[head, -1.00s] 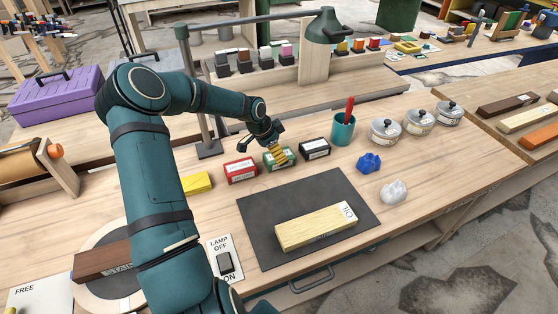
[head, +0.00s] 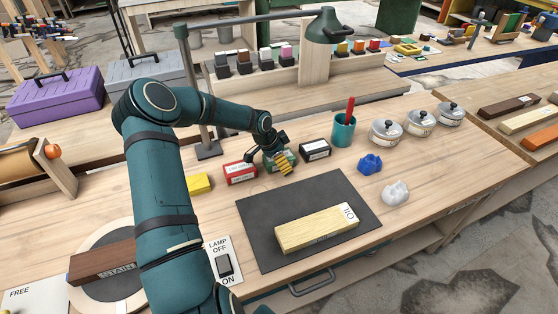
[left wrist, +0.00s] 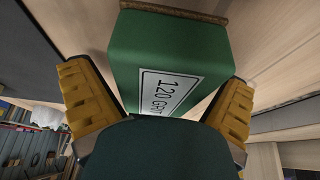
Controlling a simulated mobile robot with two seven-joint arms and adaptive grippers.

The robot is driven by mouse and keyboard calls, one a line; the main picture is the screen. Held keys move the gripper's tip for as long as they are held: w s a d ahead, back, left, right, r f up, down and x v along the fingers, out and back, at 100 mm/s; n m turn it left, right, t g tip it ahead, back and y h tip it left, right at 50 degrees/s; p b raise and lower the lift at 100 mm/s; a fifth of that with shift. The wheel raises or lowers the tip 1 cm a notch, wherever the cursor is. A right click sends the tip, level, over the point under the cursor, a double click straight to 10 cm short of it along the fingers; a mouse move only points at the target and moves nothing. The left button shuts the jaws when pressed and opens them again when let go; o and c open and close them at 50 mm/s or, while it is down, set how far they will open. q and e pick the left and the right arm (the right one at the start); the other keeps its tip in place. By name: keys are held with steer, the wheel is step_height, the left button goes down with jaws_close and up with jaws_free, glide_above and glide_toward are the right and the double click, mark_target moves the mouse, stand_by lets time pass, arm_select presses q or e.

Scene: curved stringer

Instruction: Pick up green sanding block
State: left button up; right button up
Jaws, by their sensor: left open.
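The green sanding block (head: 291,157) stands on the workbench between a red block and a black block, partly hidden by my left gripper in the head view. In the left wrist view the green block (left wrist: 170,60) fills the middle, with a white "120 GRIT" label facing the camera. My left gripper (head: 279,163) is open at the block. Its two yellow finger pads (left wrist: 160,100) stand on either side of the green block. A gap shows beside the right pad; contact at the left pad cannot be told. My right gripper does not show.
The red block (head: 240,173) is close on the left and the black block (head: 315,150) close on the right. A teal cup (head: 343,130) stands further right. A dark mat (head: 260,230) with a pale wooden piece (head: 315,228) lies in front. The lamp (head: 325,27) arches behind.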

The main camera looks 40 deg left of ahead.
arm_select(q)
steer(key=shift+f, duration=0.15)
steer(key=c, duration=1.2)
step_height(320, 180, up, 11)
steer(key=shift+f+p, duration=0.2)
steer(key=shift+p, duration=0.9)
